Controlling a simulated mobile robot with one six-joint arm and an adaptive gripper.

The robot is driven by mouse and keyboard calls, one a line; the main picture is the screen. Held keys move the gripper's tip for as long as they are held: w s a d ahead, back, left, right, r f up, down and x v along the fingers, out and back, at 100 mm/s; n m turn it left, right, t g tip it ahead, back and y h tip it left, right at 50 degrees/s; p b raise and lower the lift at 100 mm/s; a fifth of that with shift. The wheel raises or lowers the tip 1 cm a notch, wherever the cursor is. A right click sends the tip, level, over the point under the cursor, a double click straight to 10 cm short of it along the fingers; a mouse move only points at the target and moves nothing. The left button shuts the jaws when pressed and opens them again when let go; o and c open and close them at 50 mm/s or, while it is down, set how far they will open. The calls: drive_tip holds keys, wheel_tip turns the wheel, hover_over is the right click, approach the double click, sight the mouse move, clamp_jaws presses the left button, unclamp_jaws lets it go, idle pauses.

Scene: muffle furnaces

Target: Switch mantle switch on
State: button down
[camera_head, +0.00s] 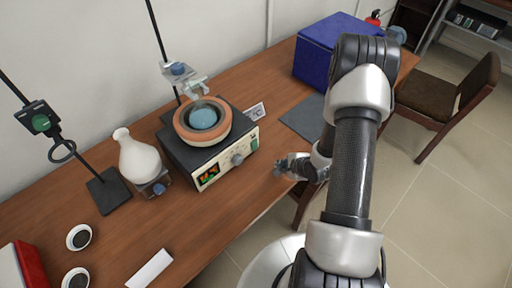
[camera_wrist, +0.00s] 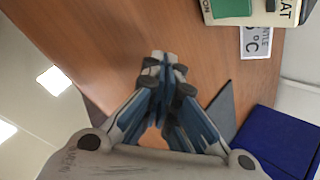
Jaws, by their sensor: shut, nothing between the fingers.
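The heating mantle (camera_head: 207,146) stands on the wooden table, a dark box with an orange ring on top and a blue round thing in the ring. Its pale front panel has a lit display (camera_head: 208,173), a knob (camera_head: 237,159) and a small part at the right end that may be the switch (camera_head: 254,144). In the wrist view a corner of the panel (camera_wrist: 285,12) shows at the top right, with a green part (camera_wrist: 231,8) and lettering. My gripper (camera_head: 279,168) is shut and empty, right of the panel and apart from it; its fingers meet in the wrist view (camera_wrist: 163,62).
A blue box (camera_head: 325,50) and a grey mat (camera_head: 302,118) are at the table's right. A white flask (camera_head: 138,157) and a stand (camera_head: 108,190) are left of the mantle. The table in front of the panel is clear.

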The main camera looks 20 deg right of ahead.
sight(255, 145)
drive_tip(key=w+a, duration=0.1)
drive_tip(key=w, duration=0.1)
drive_tip(key=w+b, duration=0.1)
drive_tip(key=w, duration=0.1)
drive_tip(key=w+a+f, duration=0.1)
drive_tip(key=w, duration=0.2)
drive_tip(key=shift+w+a, duration=0.1)
drive_tip(key=shift+a, duration=0.2)
drive_tip(key=shift+w+a, duration=0.2)
drive_tip(key=shift+w, duration=0.3)
idle(0.9)
drive_tip(key=shift+w+a+f, duration=0.1)
drive_tip(key=shift+w, duration=0.3)
drive_tip(key=shift+w+a, duration=0.1)
drive_tip(key=shift+w, duration=0.2)
idle(0.5)
idle(0.3)
drive_tip(key=shift+s+d+p, duration=0.25)
drive_tip(key=shift+s+p, duration=0.15)
drive_tip(key=shift+s, duration=0.3)
drive_tip(key=shift+s, duration=0.1)
